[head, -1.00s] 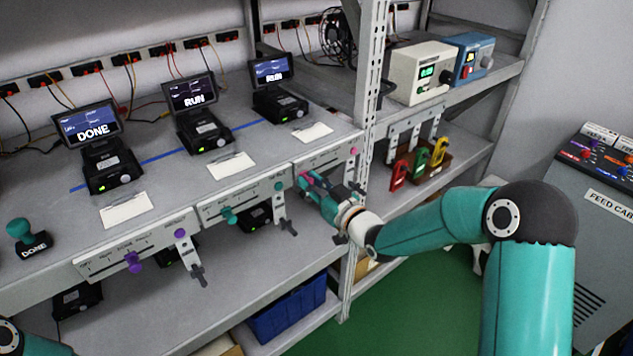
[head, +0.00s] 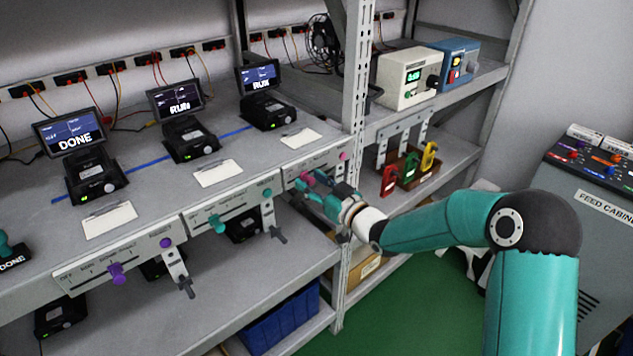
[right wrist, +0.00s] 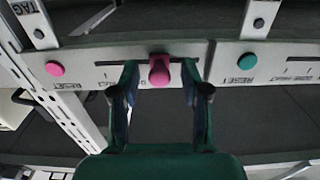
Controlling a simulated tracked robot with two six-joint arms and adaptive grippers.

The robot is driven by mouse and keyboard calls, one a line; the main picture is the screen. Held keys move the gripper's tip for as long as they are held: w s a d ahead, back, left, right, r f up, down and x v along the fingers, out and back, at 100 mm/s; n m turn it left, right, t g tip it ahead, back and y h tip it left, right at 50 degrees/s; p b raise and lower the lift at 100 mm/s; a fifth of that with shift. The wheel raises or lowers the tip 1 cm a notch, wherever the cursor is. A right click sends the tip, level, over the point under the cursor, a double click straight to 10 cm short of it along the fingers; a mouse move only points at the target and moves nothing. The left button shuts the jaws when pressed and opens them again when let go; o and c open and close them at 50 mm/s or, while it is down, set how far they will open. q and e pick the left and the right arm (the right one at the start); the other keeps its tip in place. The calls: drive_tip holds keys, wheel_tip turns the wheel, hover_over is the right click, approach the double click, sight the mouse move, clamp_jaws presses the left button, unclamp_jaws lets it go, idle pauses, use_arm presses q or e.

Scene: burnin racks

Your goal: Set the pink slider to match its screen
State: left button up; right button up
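In the right wrist view the pink knob (right wrist: 159,71) sits in a dark slot, between the two fingers of my right gripper (right wrist: 160,78). The fingers are apart, with a visible gap on each side of the knob. The right gripper (head: 318,191) also shows in the head view, reaching in from the right. My left gripper is out of view.
A round pink RESET button (right wrist: 54,69) is on the same panel. The neighbouring panel has a teal knob (head: 217,224) and teal button (right wrist: 247,61). A grey rack upright (head: 355,130) stands close to the right. Colored clamps (head: 408,167) sit beyond it.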

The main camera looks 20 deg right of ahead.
drive_tip(key=shift+s, duration=0.1)
drive_tip(key=v, duration=1.1)
drive_tip(key=shift+s+d, duration=0.15)
drive_tip(key=shift+s, duration=0.2)
drive_tip(key=s+a+f+m+g, duration=0.1)
drive_tip(key=a+f+g, duration=0.1)
drive_tip(key=a+f, duration=0.35)
drive_tip(key=s+a+f+m+g, duration=0.1)
drive_tip(key=s+a+f+g, duration=0.1)
drive_tip(key=f, duration=0.6)
drive_tip(key=s+a+f+g, duration=0.1)
drive_tip(key=a+f+g, duration=0.1)
drive_tip(key=a+f, duration=0.35)
drive_tip(key=s+f+m+g+h, duration=0.1)
drive_tip(key=s+f+m+g, duration=0.1)
drive_tip(key=s+f+g, duration=0.3)
drive_tip(key=s+f+m+g+h, duration=0.1)
drive_tip(key=s+f+g, duration=0.4)
drive_tip(key=s+f, duration=0.7)
drive_tip(key=s+m, duration=0.1)
drive_tip(key=s, duration=0.4)
drive_tip(key=shift+a, duration=0.2)
